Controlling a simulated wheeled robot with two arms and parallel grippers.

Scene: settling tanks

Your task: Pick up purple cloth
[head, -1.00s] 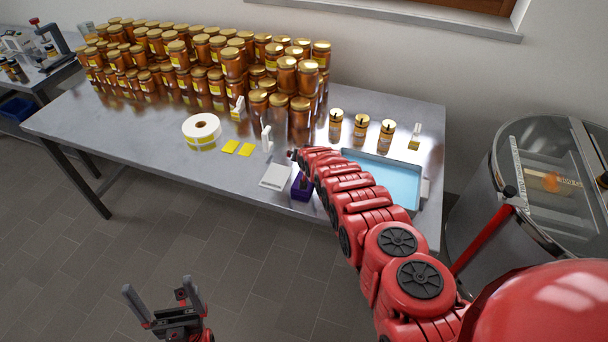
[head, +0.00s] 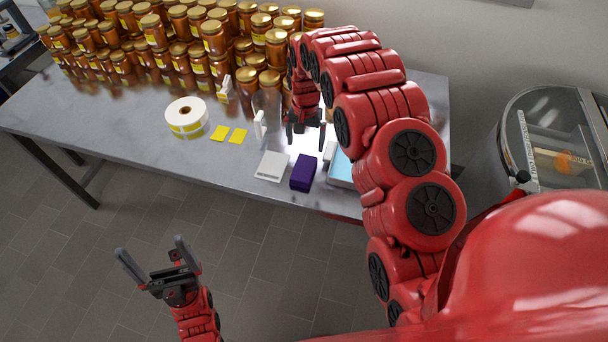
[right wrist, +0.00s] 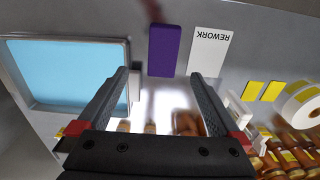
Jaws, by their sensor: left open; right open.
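The purple cloth (head: 303,172) lies as a neat, block-like folded stack at the front edge of the steel table. It also shows in the right wrist view (right wrist: 164,50), just beyond my fingertips. My right gripper (head: 306,137) is open and empty, pointing down above the table, behind the cloth in the head view and apart from it. Its two fingers show in the right wrist view (right wrist: 159,74) with nothing held between them. My left gripper (head: 152,247) is open and empty, over the floor in front of the table.
A white REWORK card (right wrist: 210,52) lies beside the cloth. A blue tray (right wrist: 75,70) is on its other side, with a small white block (head: 329,155) near it. A label roll (head: 186,115), yellow cards (head: 238,135) and stacked jars (head: 160,60) stand on the table.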

